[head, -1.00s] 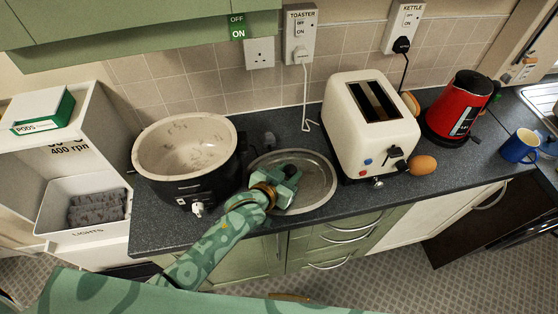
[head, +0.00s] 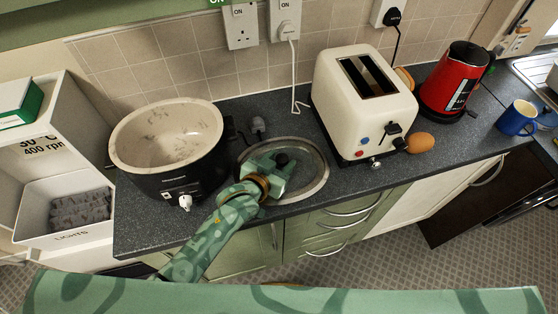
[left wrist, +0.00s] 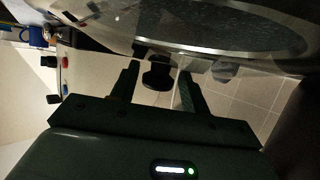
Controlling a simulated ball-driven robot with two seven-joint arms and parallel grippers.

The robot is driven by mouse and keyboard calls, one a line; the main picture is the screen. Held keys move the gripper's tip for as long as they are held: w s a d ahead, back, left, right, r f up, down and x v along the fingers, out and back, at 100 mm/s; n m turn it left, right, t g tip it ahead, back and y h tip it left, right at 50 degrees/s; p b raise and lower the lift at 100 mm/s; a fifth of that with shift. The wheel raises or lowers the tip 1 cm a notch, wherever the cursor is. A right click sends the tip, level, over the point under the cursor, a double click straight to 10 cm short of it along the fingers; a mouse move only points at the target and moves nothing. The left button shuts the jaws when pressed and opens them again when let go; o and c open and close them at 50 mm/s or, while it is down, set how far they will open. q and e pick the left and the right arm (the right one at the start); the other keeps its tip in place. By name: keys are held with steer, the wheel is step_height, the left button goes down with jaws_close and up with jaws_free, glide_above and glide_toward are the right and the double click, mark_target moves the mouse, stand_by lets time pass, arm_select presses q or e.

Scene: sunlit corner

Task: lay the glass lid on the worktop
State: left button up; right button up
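The glass lid (head: 311,163), clear with a metal rim, appears to lie flat on the worktop (head: 240,218) between the slow cooker and the toaster. Its dark knob (left wrist: 157,74) faces up. My left gripper (head: 280,165) is over the lid, and its wrist hides the lid's near left part. In the left wrist view its two fingers (left wrist: 158,82) stand on either side of the knob, with a gap showing at each side. The lid's rim (left wrist: 220,52) crosses the top of that view. My right gripper is out of view.
The black slow cooker (head: 185,178) with its pale pot stands left of the lid. The cream toaster (head: 340,110) is close on the right, with an egg-shaped brown object (head: 420,142) beside it. A red kettle (head: 452,85) and blue mug (head: 517,118) are farther right. The worktop's front edge is near the lid.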

arm_select(q)
steer(key=shift+o, duration=0.2)
steer(key=shift+r, duration=0.15)
steer(key=shift+s+a+r, duration=0.15)
steer(key=shift+s, duration=0.15)
steer(key=p+v, duration=0.2)
steer(key=v, duration=0.8)
steer(key=shift+s+r+p, duration=0.1)
steer(key=shift+p, duration=0.25)
steer(key=shift+s+a+r, duration=0.2)
steer(key=shift+s+a, duration=0.1)
steer(key=shift+s, duration=0.15)
